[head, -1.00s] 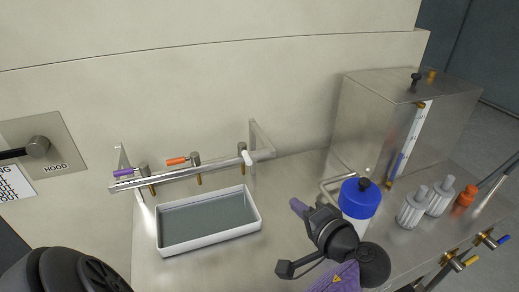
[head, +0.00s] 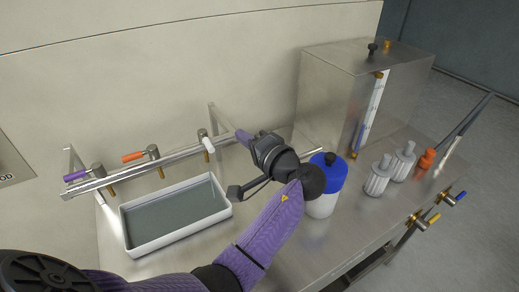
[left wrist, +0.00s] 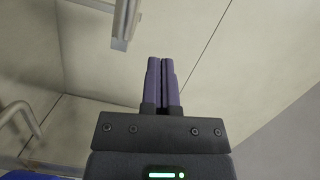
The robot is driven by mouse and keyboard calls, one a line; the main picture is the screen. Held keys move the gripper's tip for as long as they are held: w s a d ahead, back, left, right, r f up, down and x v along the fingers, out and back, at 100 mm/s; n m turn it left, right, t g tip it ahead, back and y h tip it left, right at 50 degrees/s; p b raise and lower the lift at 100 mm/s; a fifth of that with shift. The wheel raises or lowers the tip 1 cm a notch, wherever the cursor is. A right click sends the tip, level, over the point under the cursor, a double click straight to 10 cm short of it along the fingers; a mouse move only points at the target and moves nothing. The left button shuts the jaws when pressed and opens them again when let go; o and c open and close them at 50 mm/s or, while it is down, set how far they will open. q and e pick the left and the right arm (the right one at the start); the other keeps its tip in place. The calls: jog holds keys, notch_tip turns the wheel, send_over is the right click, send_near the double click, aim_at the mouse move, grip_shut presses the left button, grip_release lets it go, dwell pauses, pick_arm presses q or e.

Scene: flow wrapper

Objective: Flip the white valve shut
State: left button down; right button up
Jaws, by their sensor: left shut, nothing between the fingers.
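The white valve (head: 208,144) is the rightmost of three valves on the metal pipe at the back wall. Its short white handle points out from the pipe toward the front, while the other handles lie roughly along the pipe. My left gripper (head: 241,135) is to the right of the white valve, apart from it in the picture, with its purple fingers toward the pipe's right end. In the left wrist view its fingers (left wrist: 162,82) are shut together and empty. The white valve does not show there. My right gripper is not in view.
An orange valve (head: 133,156) and a purple valve (head: 77,175) share the pipe. A white tray (head: 127,240) lies below. A blue-capped bottle (head: 322,204) stands right of my gripper, before a steel box (head: 330,95). The pipe's bracket (left wrist: 121,40) shows in the wrist view.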

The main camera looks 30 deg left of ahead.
aim_at(207, 144)
pick_arm(q)
jog(key=s+a, duration=0.1)
jog(key=s+a+f, duration=0.1)
jog(key=s+a, duration=0.1)
jog(key=shift+a+p, duration=0.1)
jog(key=shift+p, duration=0.25)
